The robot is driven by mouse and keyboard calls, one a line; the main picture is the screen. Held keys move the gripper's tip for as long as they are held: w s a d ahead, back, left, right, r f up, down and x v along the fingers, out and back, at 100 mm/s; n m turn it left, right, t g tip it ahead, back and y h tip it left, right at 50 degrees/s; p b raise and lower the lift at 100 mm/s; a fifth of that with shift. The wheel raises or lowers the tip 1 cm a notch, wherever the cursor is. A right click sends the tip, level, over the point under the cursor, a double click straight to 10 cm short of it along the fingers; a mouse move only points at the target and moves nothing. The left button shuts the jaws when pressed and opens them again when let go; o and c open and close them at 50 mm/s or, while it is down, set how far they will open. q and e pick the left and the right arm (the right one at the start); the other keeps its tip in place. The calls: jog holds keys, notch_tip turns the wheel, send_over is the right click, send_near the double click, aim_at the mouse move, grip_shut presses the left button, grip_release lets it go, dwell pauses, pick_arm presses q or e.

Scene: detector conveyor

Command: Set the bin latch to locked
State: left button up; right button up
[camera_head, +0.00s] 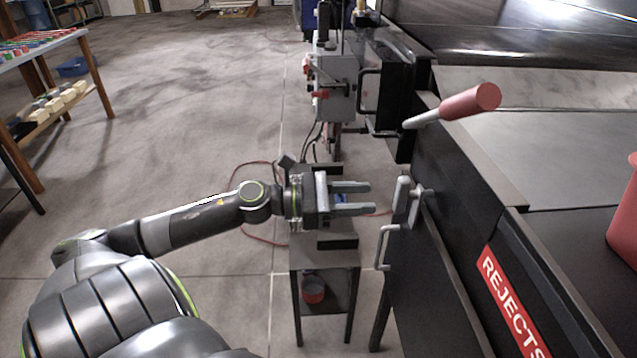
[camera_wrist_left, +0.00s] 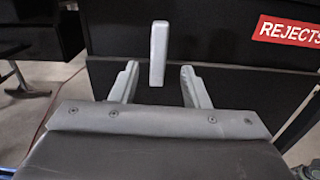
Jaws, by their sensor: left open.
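The bin latch (camera_head: 401,200) is a light grey bar on a short pivot, on the dark side panel of the rejects bin (camera_head: 440,290). It stands roughly upright. In the left wrist view the latch (camera_wrist_left: 158,53) stands upright ahead, between the lines of the two fingers. My left gripper (camera_head: 371,198) is open and empty, pointing right at the latch with a small gap before it. Its fingers also show in the left wrist view (camera_wrist_left: 160,84), one on each side below the latch. My right gripper is not in view.
A grey handle (camera_head: 383,248) sits below the latch. A red-gripped lever (camera_head: 470,102) sticks out above it. A red REJECTS label (camera_head: 512,300) is on the panel to the right. A small stand (camera_head: 325,262) is below my left gripper. Open floor lies left.

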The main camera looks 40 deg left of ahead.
pick_arm(q)
jog(key=p+v, duration=0.5)
jog(key=v, duration=0.2)
dwell(0.5)
jog(key=shift+a, duration=0.1)
